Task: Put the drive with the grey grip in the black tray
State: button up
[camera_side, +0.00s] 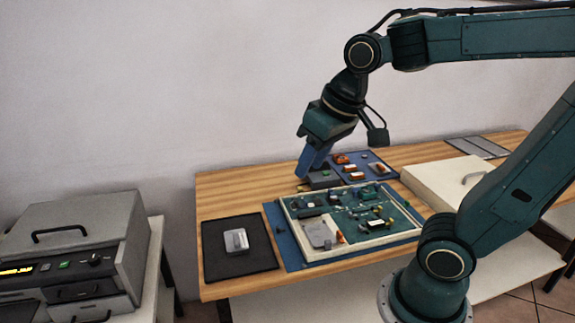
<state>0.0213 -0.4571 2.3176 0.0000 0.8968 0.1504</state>
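The black tray (217,265) lies flat at the left end of the wooden table. A silver-grey, box-like piece with a lighter raised band (237,240) rests in it; it may be the drive with the grey grip, but I cannot make out the detail. Another light grey flat piece (320,235) sits in the front left corner of the open case. My gripper (306,173) has blue fingers pointing down behind the case, close to a dark grey block (323,180). I cannot tell whether the fingers touch that block or how far apart they are.
The open case (294,232) holds a green circuit board and stands on a blue mat (279,228). A blue pad (376,160) behind it carries several small orange parts. A cream lid with a handle (455,180) lies right. A grey bench machine (75,245) stands left, off the table.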

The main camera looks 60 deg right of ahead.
jog(key=s+f+n+t, duration=0.1)
jog(key=s+n, duration=0.1)
jog(key=s, duration=0.5)
jog(key=shift+a, duration=0.25)
jog(key=shift+w, duration=0.15)
dwell(0.5)
